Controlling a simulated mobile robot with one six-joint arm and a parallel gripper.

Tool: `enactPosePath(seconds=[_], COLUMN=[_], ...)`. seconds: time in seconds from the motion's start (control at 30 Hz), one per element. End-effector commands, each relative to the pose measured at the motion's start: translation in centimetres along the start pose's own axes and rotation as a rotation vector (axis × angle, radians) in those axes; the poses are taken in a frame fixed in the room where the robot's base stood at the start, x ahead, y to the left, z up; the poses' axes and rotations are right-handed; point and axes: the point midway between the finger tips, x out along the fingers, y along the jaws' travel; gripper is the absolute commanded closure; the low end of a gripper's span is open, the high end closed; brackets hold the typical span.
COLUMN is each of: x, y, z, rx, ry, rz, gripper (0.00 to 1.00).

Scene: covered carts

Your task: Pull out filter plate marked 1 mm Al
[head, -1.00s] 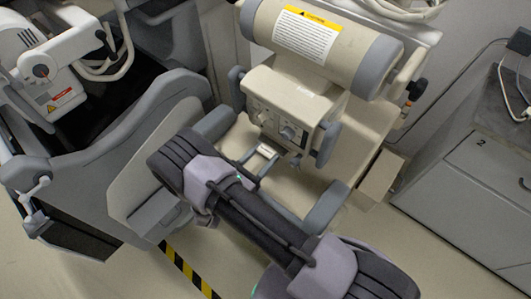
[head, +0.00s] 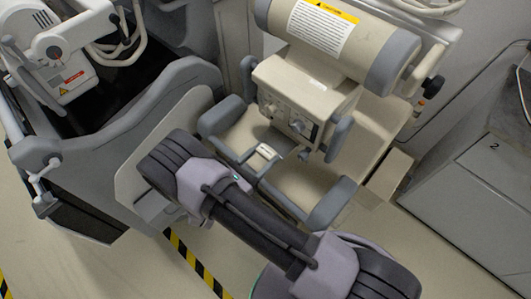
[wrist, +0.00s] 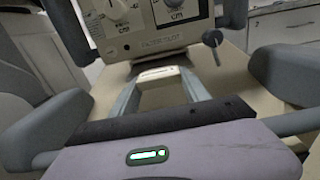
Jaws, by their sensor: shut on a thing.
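The filter plate (wrist: 158,75) shows as a small cream piece between my fingertips, just below the front of the beige collimator housing (wrist: 160,28). It also shows in the head view as a pale piece (head: 265,152) beside the housing (head: 303,98). My gripper (wrist: 160,84) is shut on the plate, with one grey finger on each side; it also shows in the head view (head: 261,157). No 1 mm Al marking is readable. I cannot tell whether the plate's far edge is still inside the housing.
A small lever (wrist: 213,42) sticks out at the housing's right. Grey padded bars (head: 333,202) flank the beige cart base. A large grey machine (head: 95,135) stands at the left and a cabinet (head: 478,185) at the right. Striped tape marks the floor.

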Motion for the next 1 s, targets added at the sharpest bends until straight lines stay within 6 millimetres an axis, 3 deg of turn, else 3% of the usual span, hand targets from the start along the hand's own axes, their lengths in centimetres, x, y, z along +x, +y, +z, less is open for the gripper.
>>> enactPosePath(seconds=[1.0], x=[-4.3], y=[0.0], z=[0.0], rx=[0.001], ry=[-0.001], rz=[0.001], gripper=[0.91])
